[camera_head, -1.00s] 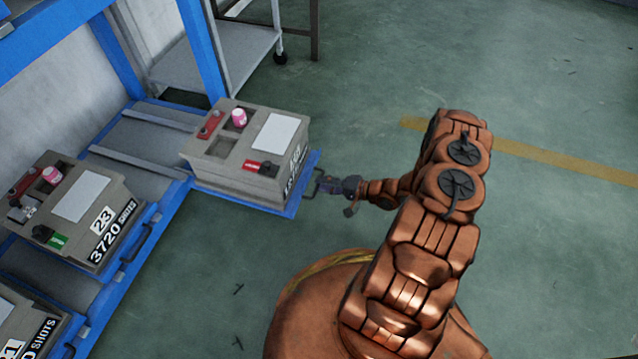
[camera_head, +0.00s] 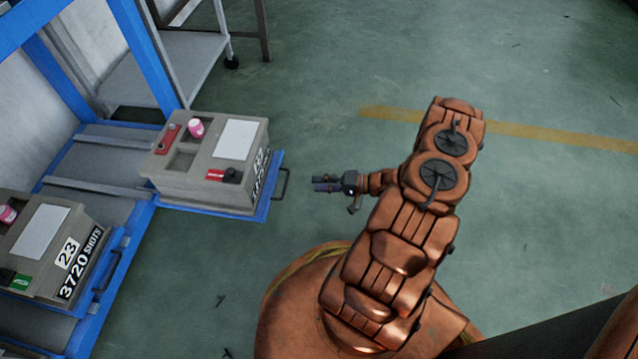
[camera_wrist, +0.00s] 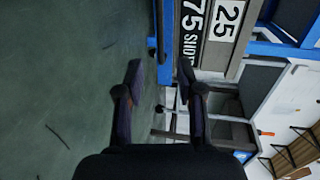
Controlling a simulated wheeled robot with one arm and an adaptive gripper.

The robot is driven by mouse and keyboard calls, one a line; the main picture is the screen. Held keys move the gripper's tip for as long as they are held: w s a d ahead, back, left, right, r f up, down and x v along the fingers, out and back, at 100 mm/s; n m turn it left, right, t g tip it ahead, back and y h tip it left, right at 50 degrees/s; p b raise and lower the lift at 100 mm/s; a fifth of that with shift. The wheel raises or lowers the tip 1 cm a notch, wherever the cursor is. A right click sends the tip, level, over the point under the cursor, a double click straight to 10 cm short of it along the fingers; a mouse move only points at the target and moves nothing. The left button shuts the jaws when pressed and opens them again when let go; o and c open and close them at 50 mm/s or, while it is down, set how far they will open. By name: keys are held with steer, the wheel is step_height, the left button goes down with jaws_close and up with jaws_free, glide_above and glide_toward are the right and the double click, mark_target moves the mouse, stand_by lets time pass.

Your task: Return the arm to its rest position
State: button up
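My copper arm (camera_head: 400,230) reaches left, and my gripper (camera_head: 318,184) is at its end. It is apart from the black handle (camera_head: 283,184) of the blue tray (camera_head: 262,200), with a clear gap between. In the wrist view my gripper (camera_wrist: 158,78) has its two dark fingers spread, with nothing between them. The tray bears a grey mould (camera_head: 206,192) with a red tag and a pink-capped part. The wrist view shows the mould's labels (camera_wrist: 227,15), reading "25" and "75 SHOT".
A blue rack (camera_head: 150,45) stands at left; the tray sticks out from its shelf. A second grey mould (camera_head: 45,285) labelled 23 sits lower left. A grey wheeled cart (camera_head: 185,60) stands at the back. Green floor (camera_head: 540,210) with a yellow line lies open at right.

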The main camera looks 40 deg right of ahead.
stand_by(0.3)
